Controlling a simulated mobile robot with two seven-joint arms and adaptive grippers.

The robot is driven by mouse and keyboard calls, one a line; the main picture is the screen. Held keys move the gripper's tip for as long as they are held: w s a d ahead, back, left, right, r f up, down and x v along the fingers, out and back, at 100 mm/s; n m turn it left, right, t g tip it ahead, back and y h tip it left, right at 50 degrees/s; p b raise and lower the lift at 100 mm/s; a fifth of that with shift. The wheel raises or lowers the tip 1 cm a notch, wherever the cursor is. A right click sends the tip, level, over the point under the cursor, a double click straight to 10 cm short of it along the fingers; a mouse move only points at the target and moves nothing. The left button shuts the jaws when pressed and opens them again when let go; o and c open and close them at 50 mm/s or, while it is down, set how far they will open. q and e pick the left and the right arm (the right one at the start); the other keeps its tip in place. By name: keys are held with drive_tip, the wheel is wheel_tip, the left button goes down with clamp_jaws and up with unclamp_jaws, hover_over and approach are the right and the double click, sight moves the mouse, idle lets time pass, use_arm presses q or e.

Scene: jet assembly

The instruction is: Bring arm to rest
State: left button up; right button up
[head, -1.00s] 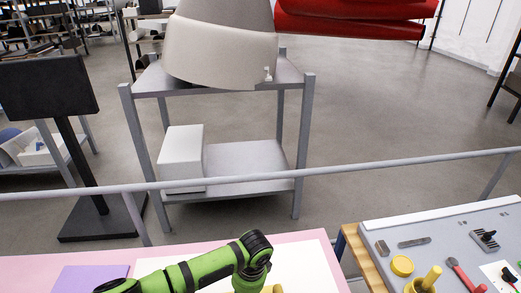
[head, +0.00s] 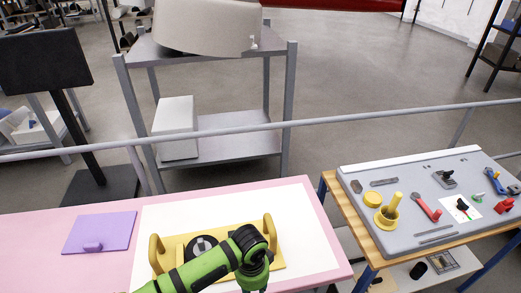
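A green and black arm of mine (head: 205,268) comes in from the bottom left, so I take it as my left arm. It reaches over a yellow fixture (head: 172,246) on the white mat of the pink table. The arm hides part of the fixture and of a dark round part (head: 203,246) in it. The arm bends down at its black joint, and its gripper is outside the picture or hidden. My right arm and gripper are not in view.
A purple plate with a knob (head: 100,232) lies on the pink table (head: 30,228). To the right, a grey tool board (head: 410,190) on a wooden bench holds a yellow cup with a peg (head: 387,216) and several tools. A rail (head: 250,130) and a grey cart (head: 225,145) stand beyond.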

use_arm(q)
drive_tip(key=s+d+r+n+t+h, duration=0.1)
drive_tip(key=s+d+r+n+h, duration=0.1)
drive_tip(key=s+n+h, duration=0.3)
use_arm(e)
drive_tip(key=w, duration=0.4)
use_arm(q)
drive_tip(key=s+a+r+n+t+y, duration=0.25)
drive_tip(key=s+a+n, duration=0.2)
drive_tip(key=a, duration=0.55)
drive_tip(key=s+a+r+n+t+y, duration=0.1)
drive_tip(key=s+a+n+y, duration=0.3)
drive_tip(key=a, duration=0.6)
wheel_tip(320, 180, down, 26)
drive_tip(key=s+g+h+b, duration=0.1)
drive_tip(key=s+g+b, duration=0.1)
drive_tip(key=s+b, duration=0.15)
drive_tip(key=s+a+f+m+g+b, duration=0.1)
drive_tip(key=s+a+f+b, duration=0.1)
drive_tip(key=s+f, duration=1.3)
wheel_tip(320, 180, down, 3)
drive_tip(key=shift+s+a+r+b, duration=0.15)
drive_tip(key=shift+s+a+b, duration=0.15)
drive_tip(key=shift+b, duration=0.45)
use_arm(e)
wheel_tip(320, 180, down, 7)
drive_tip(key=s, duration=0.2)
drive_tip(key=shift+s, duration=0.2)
